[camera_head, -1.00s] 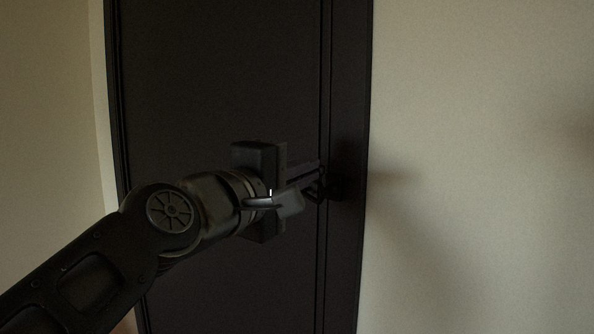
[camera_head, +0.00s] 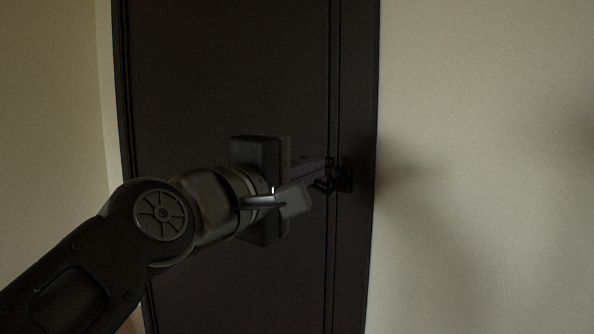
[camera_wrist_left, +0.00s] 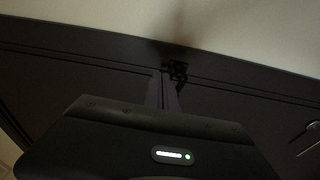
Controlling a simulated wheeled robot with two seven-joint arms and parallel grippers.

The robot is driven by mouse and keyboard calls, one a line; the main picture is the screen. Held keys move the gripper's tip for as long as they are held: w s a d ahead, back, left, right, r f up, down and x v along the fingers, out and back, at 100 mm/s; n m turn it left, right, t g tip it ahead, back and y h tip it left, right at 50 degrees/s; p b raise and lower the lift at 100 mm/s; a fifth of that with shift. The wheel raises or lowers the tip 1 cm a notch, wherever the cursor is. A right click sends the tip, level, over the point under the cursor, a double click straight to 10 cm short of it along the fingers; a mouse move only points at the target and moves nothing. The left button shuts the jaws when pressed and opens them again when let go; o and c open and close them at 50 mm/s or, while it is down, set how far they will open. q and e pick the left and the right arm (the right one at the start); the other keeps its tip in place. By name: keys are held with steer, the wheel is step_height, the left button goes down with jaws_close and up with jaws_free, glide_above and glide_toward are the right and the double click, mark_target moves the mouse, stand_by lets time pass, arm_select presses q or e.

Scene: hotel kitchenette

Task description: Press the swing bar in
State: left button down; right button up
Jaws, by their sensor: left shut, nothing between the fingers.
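The swing bar (camera_head: 341,180) is a small dark fitting on the right side of the dark door, at the frame. In the left wrist view the swing bar (camera_wrist_left: 178,71) shows just past my fingertips. My left gripper (camera_head: 325,164) is shut and empty, with its fingers pointing right at the bar. The fingertips overlap the bar's left end in the head view; I cannot tell whether they touch it. My left gripper (camera_wrist_left: 164,92) hides part of the bar's lower end in the wrist view. My right gripper is not in view.
The dark door (camera_head: 220,80) fills the middle and looks closed. A pale wall (camera_head: 480,150) lies to the right of the frame, another to the left. A metal door handle (camera_wrist_left: 311,131) shows at the right edge of the wrist view.

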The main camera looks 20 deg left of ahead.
arm_select(q)
steer(key=s+d, duration=0.3)
steer(key=shift+s+d+b, duration=0.2)
steer(key=shift+d+b, duration=0.1)
